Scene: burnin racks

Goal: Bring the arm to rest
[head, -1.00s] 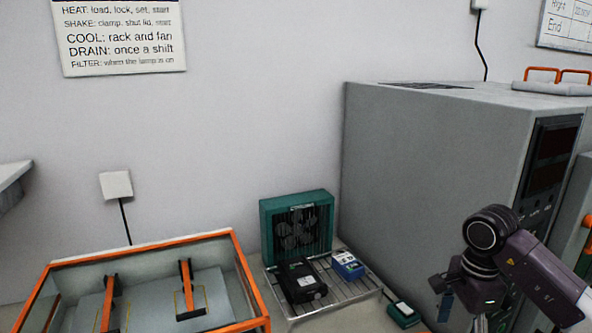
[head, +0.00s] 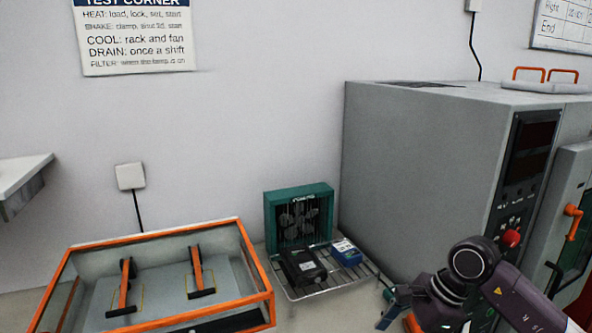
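My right arm comes in from the lower right, in front of the grey oven (head: 430,165). My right gripper (head: 388,312) is low in the picture, pointing left and down beside the oven's front. Its fingertips are small and dark, so I cannot tell whether they are open or shut. No held object can be made out. My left gripper is out of view.
A wire rack (head: 330,288) holds a black device (head: 302,266) and a blue device (head: 346,251) before a green fan (head: 299,218). An orange-edged clear box (head: 258,262) with two clamps stands left. The oven has a red button (head: 510,238) and orange handle (head: 573,222).

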